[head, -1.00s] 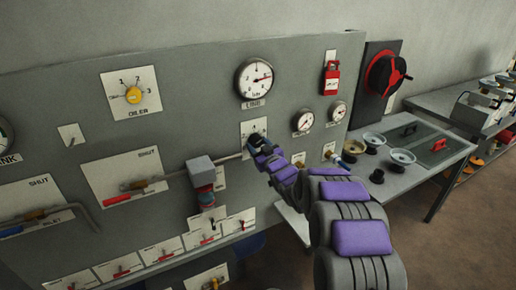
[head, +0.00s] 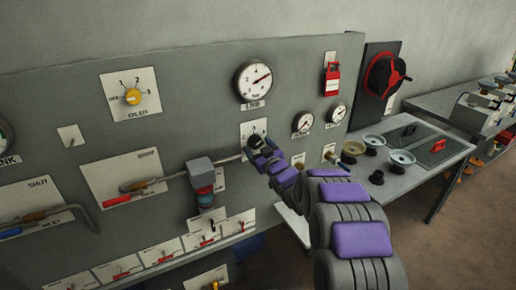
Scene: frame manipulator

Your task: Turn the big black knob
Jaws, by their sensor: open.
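My purple and grey arm reaches from the lower right to the grey panel. My gripper (head: 260,146) is small in view, open, and in front of a white plate (head: 250,128) below the large white gauge. Dark shapes at the arm's end overlap the plate. I cannot tell which part is a black knob and which is gripper, or whether they touch.
The large gauge (head: 253,80) is above my gripper. A grey box-topped valve (head: 201,168) and its pipe are close on the left. A side table (head: 410,181) with bowls stands to the right.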

